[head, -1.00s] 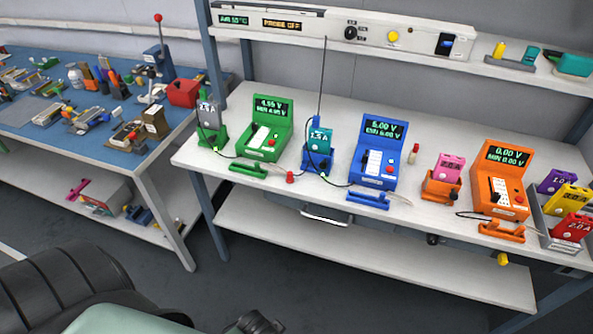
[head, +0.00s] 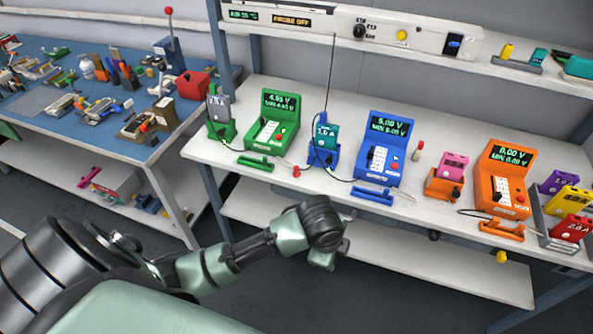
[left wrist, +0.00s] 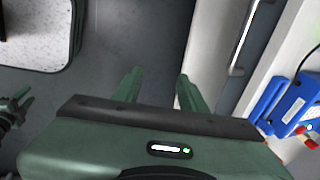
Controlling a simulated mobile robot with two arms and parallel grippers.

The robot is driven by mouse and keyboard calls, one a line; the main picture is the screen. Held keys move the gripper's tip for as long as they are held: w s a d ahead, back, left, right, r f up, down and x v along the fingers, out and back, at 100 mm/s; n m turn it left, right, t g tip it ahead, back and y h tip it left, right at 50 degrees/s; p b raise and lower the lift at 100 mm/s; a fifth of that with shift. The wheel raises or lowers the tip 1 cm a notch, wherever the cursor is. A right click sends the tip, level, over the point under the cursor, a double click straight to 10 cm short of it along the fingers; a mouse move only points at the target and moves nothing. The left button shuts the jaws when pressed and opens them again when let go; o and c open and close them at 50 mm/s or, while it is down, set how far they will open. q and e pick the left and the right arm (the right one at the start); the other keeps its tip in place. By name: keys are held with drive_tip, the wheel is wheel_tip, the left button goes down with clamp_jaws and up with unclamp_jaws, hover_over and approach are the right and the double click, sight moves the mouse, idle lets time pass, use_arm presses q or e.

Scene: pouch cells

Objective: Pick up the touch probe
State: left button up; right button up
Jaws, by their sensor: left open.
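I cannot tell for certain which item is the touch probe. A thin dark line (head: 331,75) runs from the instrument rail down to a small blue piece at the teal cell (head: 325,135), in the blue stand. Green (head: 255,163), blue (head: 372,196) and orange (head: 502,232) cradles with thin leads lie along the bench front. My left gripper (head: 322,260) is in front of the bench, apart from these things. In the left wrist view its two green fingers (left wrist: 160,90) are spread with nothing between them. A dark green part at that view's left edge may be my right gripper (left wrist: 14,108).
The bench (head: 225,172) holds green (head: 270,127), blue (head: 377,150) and orange (head: 500,180) meters. A red-topped cylinder (head: 416,155) stands between two of them. A rail above carries a "PROBE OFF" display (head: 291,20). Several cells fill a rack at the right. Floor before the bench is clear.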

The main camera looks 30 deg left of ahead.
use_arm(q)
drive_tip(key=w+a+r+m+y, duration=0.35)
drive_tip(key=w+a+m, duration=0.25)
drive_tip(key=w+a, duration=0.45)
drive_tip(key=m+g+y, duration=0.1)
drive_tip(key=m, duration=0.1)
approach(297, 168)
drive_tip(key=f, duration=0.2)
drive_tip(key=x, duration=0.5)
drive_tip(key=p+x, duration=0.1)
drive_tip(key=x, duration=0.1)
drive_tip(key=shift+w+a+f, duration=0.1)
drive_tip(key=shift+w+a, duration=0.25)
drive_tip(key=shift+a, duration=0.05)
clamp_jaws()
